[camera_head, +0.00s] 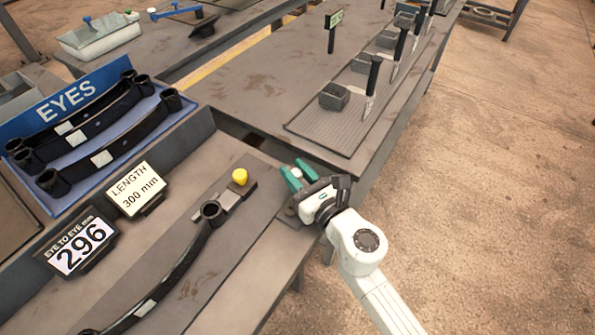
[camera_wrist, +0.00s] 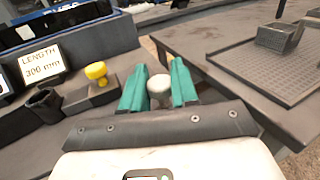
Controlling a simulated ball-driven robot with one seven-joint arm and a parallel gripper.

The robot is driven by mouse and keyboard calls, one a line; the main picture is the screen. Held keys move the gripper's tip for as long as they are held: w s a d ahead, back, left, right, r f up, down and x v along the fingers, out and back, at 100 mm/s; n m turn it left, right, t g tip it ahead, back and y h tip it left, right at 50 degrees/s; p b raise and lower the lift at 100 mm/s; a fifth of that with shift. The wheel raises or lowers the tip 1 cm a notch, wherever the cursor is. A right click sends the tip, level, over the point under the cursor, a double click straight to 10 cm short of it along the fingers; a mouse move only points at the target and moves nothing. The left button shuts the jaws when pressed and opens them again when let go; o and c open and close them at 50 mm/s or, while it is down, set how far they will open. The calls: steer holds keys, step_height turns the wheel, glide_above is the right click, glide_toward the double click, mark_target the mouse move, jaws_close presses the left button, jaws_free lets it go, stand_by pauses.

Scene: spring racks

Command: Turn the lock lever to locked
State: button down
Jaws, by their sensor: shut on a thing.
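My gripper (camera_head: 299,174) has green fingers and is at the right edge of the bench, over a small dark base. In the wrist view my gripper (camera_wrist: 159,85) is shut on a pale rounded knob (camera_wrist: 160,86), which appears to be the lock lever's end. The rest of the lever is hidden by my fingers and palm, so its angle cannot be told. A yellow knob (camera_head: 240,176) stands on a dark block to the left of my gripper. It also shows in the wrist view (camera_wrist: 97,71), apart from my fingers.
A dark leaf spring (camera_head: 187,254) lies on the bench with its eye near the yellow knob. A blue EYES rack (camera_head: 68,103) holds springs. A ribbed mat (camera_head: 325,133) lies behind.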

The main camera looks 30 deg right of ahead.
steer(key=shift+w+a+r+y, duration=0.1)
steer(key=shift+w+r+y, duration=0.1)
steer(key=shift+r+y, duration=0.15)
steer(key=n+y, duration=0.1)
steer(key=a+n+g+y, duration=0.1)
steer(key=y, duration=0.1)
steer(key=w+n+y+p, duration=0.1)
steer(key=n+y, duration=0.1)
steer(key=shift+a+r+g, duration=0.1)
steer(key=shift+a+g, duration=0.25)
steer(key=shift+g, duration=0.05)
steer(key=shift+w+a+n+g+y+b, duration=0.1)
steer(key=shift+a+n+g+y, duration=0.2)
steer(key=shift+n+g+y, duration=0.35)
steer(key=shift+s+a+n+g+y+b, duration=0.15)
steer(key=shift+a+n+g+y, duration=0.3)
steer(key=shift+y, duration=0.4)
steer(key=shift+w+a+n+g+y+b, duration=0.1)
steer(key=shift+w+a+n+g+y, duration=0.1)
steer(key=shift+n+g+y, duration=0.45)
steer(key=shift+a, duration=0.1)
steer(key=c, duration=1.1)
jaws_free()
steer(key=shift+o, duration=0.7)
steer(key=shift+f, duration=0.2)
steer(key=shift+s+f, duration=0.1)
steer(key=shift+s, duration=0.1)
